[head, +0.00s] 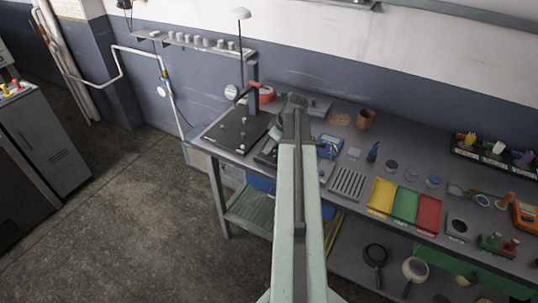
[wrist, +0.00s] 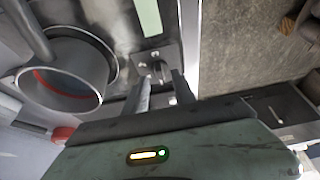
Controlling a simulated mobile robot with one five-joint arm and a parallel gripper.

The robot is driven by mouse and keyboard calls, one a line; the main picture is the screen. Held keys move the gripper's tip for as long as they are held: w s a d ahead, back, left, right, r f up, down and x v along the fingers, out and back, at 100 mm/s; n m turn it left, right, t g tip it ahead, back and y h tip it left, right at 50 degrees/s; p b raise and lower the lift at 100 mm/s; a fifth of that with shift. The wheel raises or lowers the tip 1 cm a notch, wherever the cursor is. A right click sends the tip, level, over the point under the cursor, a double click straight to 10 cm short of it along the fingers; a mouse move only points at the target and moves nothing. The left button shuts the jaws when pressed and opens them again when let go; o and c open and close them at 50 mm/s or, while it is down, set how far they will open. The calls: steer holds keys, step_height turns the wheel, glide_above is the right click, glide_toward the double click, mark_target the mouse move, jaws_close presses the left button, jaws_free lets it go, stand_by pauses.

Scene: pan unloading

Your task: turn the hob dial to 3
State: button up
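In the wrist view a small metal dial (wrist: 156,69) sits on a grey plate, just beyond and between my fingertips. My gripper (wrist: 162,82) has its two fingers apart, with a gap between them. I cannot tell whether either finger touches the dial. The dial's markings are too small to read. In the head view my own arm covers the middle of the bench, so the dial and my fingertips cannot be made out there.
A round grey pot (wrist: 65,75) with a red band inside stands left of the dial in the wrist view. Bare floor (wrist: 245,50) shows to the right. In the head view a black plate (head: 228,132) lies left of my arm; yellow, green and red trays (head: 404,204) lie right.

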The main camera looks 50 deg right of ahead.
steer(key=shift+w+a+f, duration=0.1)
steer(key=shift+w+f, duration=0.15)
steer(key=shift+f, duration=0.4)
steer(key=shift+r, duration=0.1)
jaws_close()
